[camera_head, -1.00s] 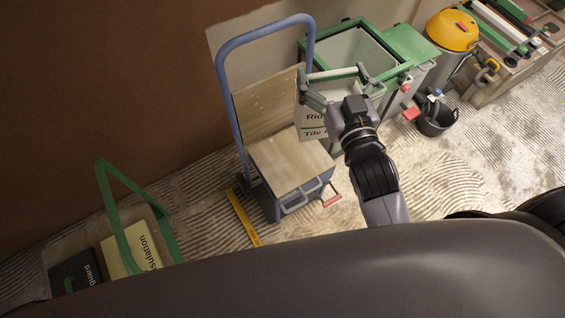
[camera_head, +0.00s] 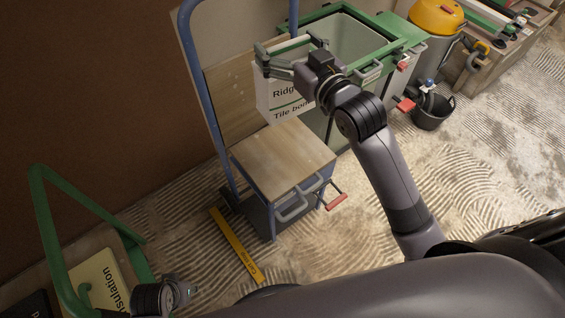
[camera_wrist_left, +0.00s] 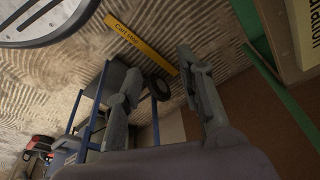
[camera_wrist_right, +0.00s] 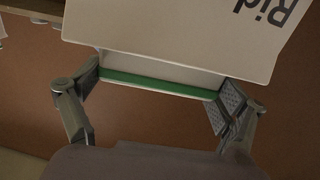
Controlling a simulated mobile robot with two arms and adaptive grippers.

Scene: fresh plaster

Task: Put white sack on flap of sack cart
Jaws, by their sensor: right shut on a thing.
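The white sack (camera_head: 282,97), with dark lettering, hangs upright from my right gripper (camera_head: 288,50). That gripper is shut on the sack's top edge. In the right wrist view, the sack (camera_wrist_right: 190,30) fills the top and a green band lies between the fingers (camera_wrist_right: 160,85). The sack cart (camera_head: 192,65) has a blue tube frame, a wooden back panel and a wooden flap (camera_head: 280,160) folded out flat. The flap is bare. The sack hangs above its far edge, in front of the panel; the gap is unclear. My left gripper (camera_wrist_left: 158,72) is open and empty.
A yellow floor strip (camera_head: 236,246) lies left of the cart. A green-framed carrier (camera_head: 48,215) with an insulation package (camera_head: 100,285) is at lower left. A green-rimmed bin (camera_head: 345,45), black bucket (camera_head: 432,112) and yellow-topped vacuum (camera_head: 436,18) stand right.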

